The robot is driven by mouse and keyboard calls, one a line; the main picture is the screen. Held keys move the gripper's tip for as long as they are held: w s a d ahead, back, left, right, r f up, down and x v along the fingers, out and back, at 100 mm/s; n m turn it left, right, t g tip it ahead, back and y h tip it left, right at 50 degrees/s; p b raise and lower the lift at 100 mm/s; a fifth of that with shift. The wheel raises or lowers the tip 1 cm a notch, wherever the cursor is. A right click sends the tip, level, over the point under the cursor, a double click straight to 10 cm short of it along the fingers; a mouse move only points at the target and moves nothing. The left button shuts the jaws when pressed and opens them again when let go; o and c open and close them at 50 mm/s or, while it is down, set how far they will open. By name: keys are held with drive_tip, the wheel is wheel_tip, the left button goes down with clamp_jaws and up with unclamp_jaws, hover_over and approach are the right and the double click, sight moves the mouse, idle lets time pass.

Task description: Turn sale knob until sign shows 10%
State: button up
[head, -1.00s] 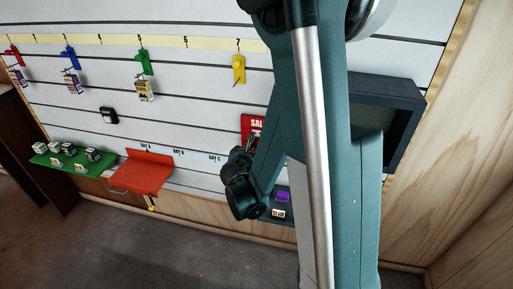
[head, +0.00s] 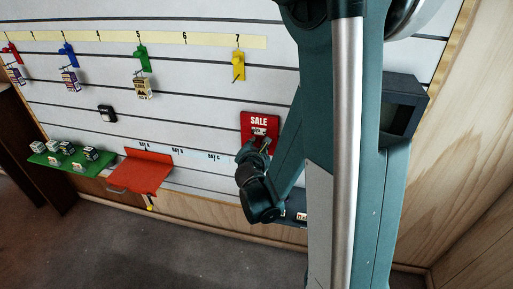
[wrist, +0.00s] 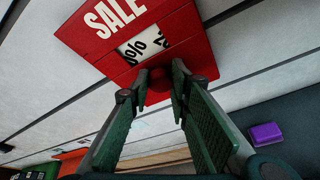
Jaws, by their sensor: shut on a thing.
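The red sale sign (head: 259,120) hangs on the slatted wall, with white SALE lettering. In the wrist view the sign (wrist: 180,22) fills the top middle and looks tilted. Its white window (wrist: 145,45) shows a % mark and parts of other black characters, partly cut off. I cannot read a whole number. A round red knob (wrist: 158,88) sits below the window. My gripper (wrist: 157,80) is shut on it, one finger on each side. In the head view my gripper (head: 264,146) is at the sign's lower part, and the knob is hidden behind it.
A dark box-like screen (head: 404,105) is on the right, partly behind my arm. A dark shelf with a purple block (wrist: 265,137) lies to the lower right. A red shelf (head: 143,172) and green tray (head: 70,160) are at left. Colored hooks hold packs above.

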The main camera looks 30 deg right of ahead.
drive_tip(key=shift+s+d+f+m+t+y+b, duration=0.1)
drive_tip(key=shift+m+t+y+b, duration=0.2)
drive_tip(key=shift+m+t, duration=0.55)
drive_tip(key=shift+s+f+m+t+y+b, duration=0.1)
drive_tip(key=shift+m+t+y+b, duration=0.2)
drive_tip(key=shift+m, duration=0.95)
drive_tip(key=o, duration=0.9)
drive_tip(key=shift+w+r, duration=0.1)
drive_tip(key=shift+r, duration=0.15)
